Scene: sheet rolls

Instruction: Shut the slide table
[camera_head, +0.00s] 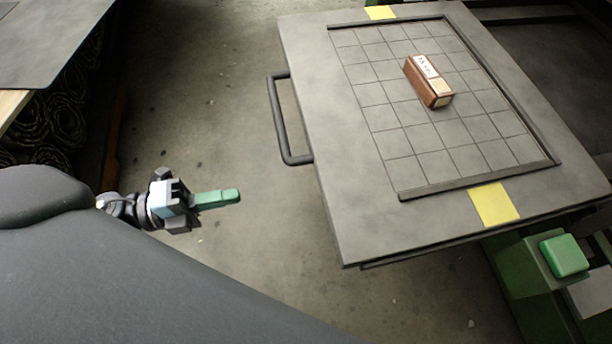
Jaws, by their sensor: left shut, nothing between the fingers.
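The slide table (315,48) is a grey flat plate with a raised-edge grid, in the upper right of the head view. Its dark bar handle (278,122) sticks out from its left side. A brown block (428,85) with a pale label lies on the grid. My left gripper (232,195) has green fingers that are shut and empty. It is left of the table and below the handle in the picture, apart from both. My right gripper is not in view.
A green machine part with a green block (563,256) is at the lower right. A dark bench (45,40) with rolls (60,105) beneath stands at the upper left. Bare floor (205,90) lies between the bench and the table. Yellow patches (495,204) mark the table.

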